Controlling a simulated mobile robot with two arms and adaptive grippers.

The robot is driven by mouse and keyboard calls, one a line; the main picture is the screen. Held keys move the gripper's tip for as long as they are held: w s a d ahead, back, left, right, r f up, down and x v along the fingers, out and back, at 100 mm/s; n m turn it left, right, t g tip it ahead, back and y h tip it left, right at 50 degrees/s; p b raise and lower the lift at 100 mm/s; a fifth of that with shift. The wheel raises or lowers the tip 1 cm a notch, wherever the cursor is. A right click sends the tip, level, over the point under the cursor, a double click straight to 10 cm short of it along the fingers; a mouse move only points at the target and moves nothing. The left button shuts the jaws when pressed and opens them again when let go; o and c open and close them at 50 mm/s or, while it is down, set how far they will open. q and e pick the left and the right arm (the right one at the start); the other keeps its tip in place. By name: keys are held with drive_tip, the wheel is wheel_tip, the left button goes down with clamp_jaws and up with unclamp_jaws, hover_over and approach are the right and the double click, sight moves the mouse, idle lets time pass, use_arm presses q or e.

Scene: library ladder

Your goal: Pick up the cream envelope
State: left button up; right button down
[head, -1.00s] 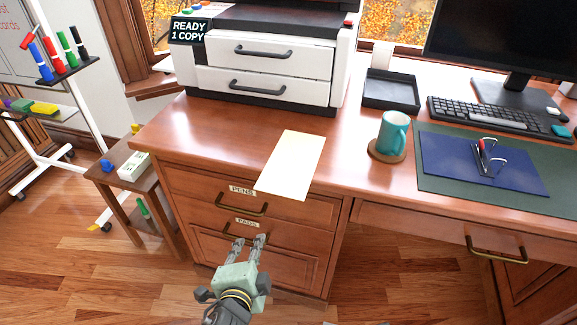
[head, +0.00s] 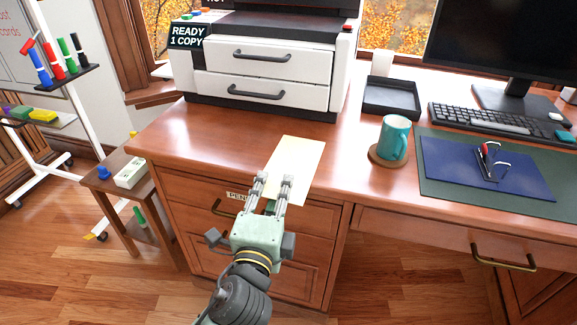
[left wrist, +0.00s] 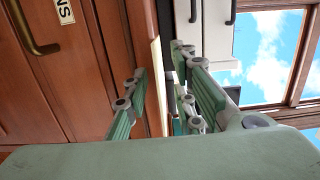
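The cream envelope (head: 304,158) lies flat on the wooden desk, its near end reaching past the front edge above the drawers. My left gripper (head: 272,176) is at that near end, its two fingers spread apart and partly covering the envelope in the head view. In the left wrist view the open fingers (left wrist: 160,72) stand on either side of a thin pale strip (left wrist: 157,45), which looks like the envelope seen edge-on. I cannot tell whether either finger touches it. My right gripper is not in view.
A white printer (head: 265,75) stands behind the envelope. A teal mug (head: 393,138) on a coaster is to its right, with a black tray (head: 391,97) behind. Drawers with handles (head: 235,209) are below the desk edge. A small side table (head: 122,180) is at left.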

use_arm(q)
drive_tip(key=shift+w, duration=0.4)
drive_tip(key=shift+c, duration=0.4)
clamp_jaws()
drive_tip(key=shift+r, duration=0.1)
